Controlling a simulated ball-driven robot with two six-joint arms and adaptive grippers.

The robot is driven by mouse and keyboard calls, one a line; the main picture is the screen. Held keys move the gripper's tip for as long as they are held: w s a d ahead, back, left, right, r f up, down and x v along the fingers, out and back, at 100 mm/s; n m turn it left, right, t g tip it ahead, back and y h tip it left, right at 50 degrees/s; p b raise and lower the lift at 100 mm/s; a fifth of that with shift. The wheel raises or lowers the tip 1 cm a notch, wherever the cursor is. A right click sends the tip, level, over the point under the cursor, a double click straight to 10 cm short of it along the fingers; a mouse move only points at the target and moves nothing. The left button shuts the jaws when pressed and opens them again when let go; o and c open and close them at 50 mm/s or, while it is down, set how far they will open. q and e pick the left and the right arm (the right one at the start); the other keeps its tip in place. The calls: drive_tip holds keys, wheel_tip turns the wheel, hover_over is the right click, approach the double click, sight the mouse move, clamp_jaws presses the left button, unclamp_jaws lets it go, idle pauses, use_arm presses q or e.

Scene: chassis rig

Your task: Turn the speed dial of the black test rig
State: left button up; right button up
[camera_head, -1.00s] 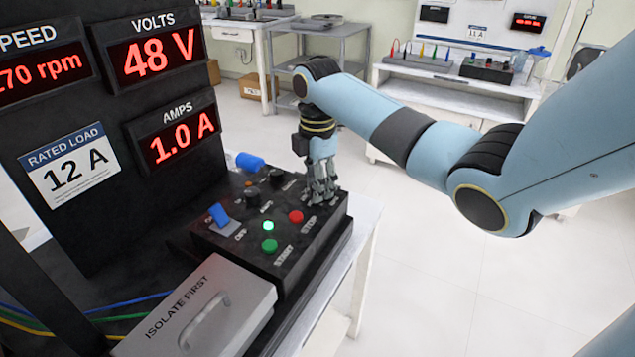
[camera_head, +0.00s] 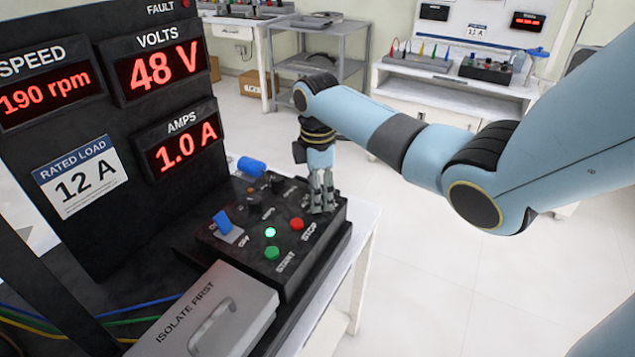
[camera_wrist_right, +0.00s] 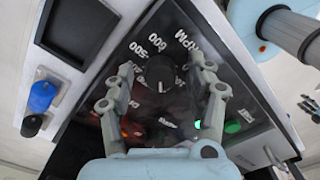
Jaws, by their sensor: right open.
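The black test rig (camera_head: 120,215) stands at the left in the head view, its SPEED display (camera_head: 42,97) reading 190 rpm. In the right wrist view, a round black dial (camera_wrist_right: 160,72) with a pale pointer mark sits on the panel among the labels 500, 600 and RPM. My right gripper (camera_wrist_right: 162,66) is open, with one finger on each side of this dial; I cannot tell whether they touch it. In the head view, my right gripper (camera_head: 323,207) points down at the panel's far right corner and hides the dial. My left gripper is out of view.
Near the gripper are a red STOP button (camera_head: 297,223), a green START button (camera_head: 272,253), a blue-handled switch (camera_head: 226,224) and other black knobs (camera_head: 277,181). A grey ISOLATE FIRST cover (camera_head: 205,310) lies in front. Open floor is to the right.

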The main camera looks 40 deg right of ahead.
wheel_tip(320, 180, up, 12)
idle(0.5)
idle(0.4)
